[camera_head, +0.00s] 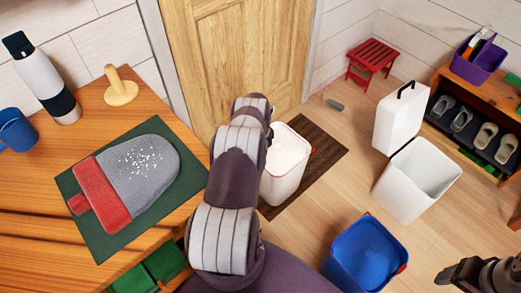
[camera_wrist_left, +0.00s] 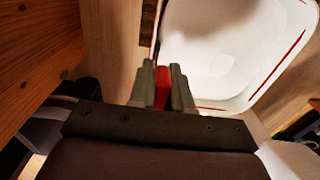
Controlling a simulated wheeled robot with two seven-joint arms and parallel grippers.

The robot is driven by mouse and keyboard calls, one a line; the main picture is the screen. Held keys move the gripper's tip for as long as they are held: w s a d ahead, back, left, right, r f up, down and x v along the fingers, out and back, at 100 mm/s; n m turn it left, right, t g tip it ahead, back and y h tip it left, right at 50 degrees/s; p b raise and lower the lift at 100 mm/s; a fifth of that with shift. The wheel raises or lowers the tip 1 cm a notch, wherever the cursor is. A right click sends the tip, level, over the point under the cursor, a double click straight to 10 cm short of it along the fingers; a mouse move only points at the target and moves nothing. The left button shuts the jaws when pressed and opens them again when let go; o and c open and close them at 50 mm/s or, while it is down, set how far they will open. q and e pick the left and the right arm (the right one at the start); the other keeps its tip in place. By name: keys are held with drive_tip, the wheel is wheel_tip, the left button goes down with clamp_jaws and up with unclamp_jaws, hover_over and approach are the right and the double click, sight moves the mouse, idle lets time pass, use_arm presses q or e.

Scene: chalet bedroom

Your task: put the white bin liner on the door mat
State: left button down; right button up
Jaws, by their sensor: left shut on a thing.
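The white bin liner (camera_head: 287,160), a white tub with red trim, is over the dark brown door mat (camera_head: 325,154) in front of the door. Whether its base touches the mat is hidden. The wrist view looks down into the open white liner (camera_wrist_left: 225,50). My left gripper (camera_wrist_left: 164,84) is shut on a red part at the liner's near edge. In the head view my left arm hides these fingers and part of the liner. My right gripper (camera_head: 462,272) is at the lower right, away from the liner; its fingers are unclear.
A blue bin (camera_head: 365,255) and an open white bin (camera_head: 420,180) stand on the floor right of the mat, with a white piece with a black handle (camera_head: 400,115) behind. A wooden table (camera_head: 30,225) is left, a red stool (camera_head: 372,57) back right, a shoe bench (camera_head: 450,75) right.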

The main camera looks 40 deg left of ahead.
use_arm(q)
drive_tip(key=c, duration=1.1)
unclamp_jaws()
drive_tip(key=shift+f, duration=0.1)
drive_tip(key=shift+o, duration=0.2)
wheel_tip(320, 180, up, 12)
drive_tip(key=p, duration=0.3)
drive_tip(key=shift+w+d+r+p, duration=0.1)
drive_tip(key=shift+r+p, duration=0.15)
drive_tip(key=shift+p, duration=0.05)
drive_tip(key=s+d+r+n+t, duration=0.1)
drive_tip(key=s+d+r+n, duration=0.1)
drive_tip(key=d+r+n, duration=1.4)
drive_tip(key=s+d+r+n, duration=0.2)
drive_tip(key=s+d+r, duration=0.9)
drive_tip(key=s+d, duration=0.3)
drive_tip(key=shift+s+n, duration=0.35)
drive_tip(key=shift+n, duration=0.05)
